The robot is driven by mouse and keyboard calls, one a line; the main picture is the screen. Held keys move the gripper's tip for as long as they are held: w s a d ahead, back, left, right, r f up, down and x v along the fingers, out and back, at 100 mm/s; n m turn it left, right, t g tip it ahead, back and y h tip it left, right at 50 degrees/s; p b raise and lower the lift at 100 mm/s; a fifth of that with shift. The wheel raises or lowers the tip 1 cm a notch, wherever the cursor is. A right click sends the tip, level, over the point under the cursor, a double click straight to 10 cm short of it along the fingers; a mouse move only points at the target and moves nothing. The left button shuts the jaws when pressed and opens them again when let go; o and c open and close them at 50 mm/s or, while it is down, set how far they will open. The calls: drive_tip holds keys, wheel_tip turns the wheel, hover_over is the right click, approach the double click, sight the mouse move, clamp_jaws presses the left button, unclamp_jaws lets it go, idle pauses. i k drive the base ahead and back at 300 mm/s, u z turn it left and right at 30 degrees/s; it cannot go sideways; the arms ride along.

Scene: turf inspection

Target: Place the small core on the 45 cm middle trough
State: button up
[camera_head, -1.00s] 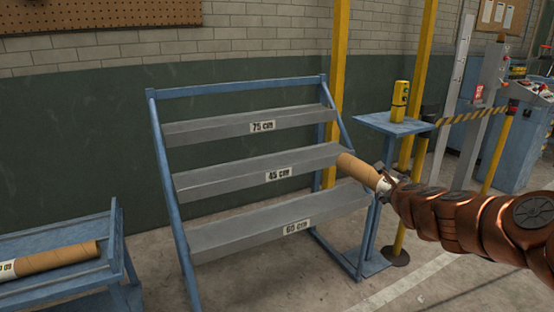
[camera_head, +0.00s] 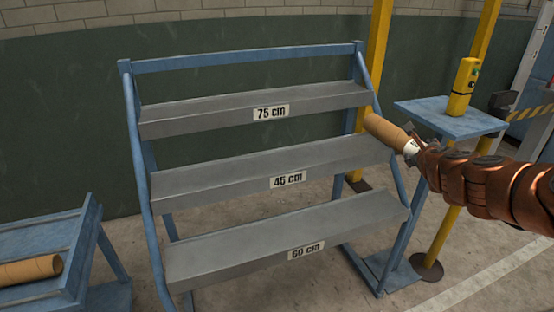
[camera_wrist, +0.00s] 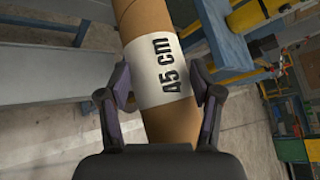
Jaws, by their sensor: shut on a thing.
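My gripper (camera_wrist: 162,100) is shut on a brown cardboard core (camera_head: 384,130) around its white label, which reads "45 cm" in the wrist view. In the head view the core is held in the air at the right end of the rack, overlapping the right end of the middle trough in the picture. The grey middle trough (camera_head: 225,182) carries a "45 cm" label and is empty. The top trough (camera_head: 200,117), labelled 75 cm, and the bottom trough (camera_head: 230,253), labelled 60 cm, are also empty. My gripper's fingers are hard to make out in the head view.
A blue stand (camera_head: 455,121) with a yellow control box (camera_head: 463,88) is close to the right of the rack, by yellow posts (camera_head: 378,55). At left, a blue cart (camera_head: 50,232) holds another brown core (camera_head: 30,270). The rack's blue side posts (camera_head: 135,150) frame the troughs.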

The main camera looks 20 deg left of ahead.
sight(277, 160)
drive_tip(key=u, duration=1.25)
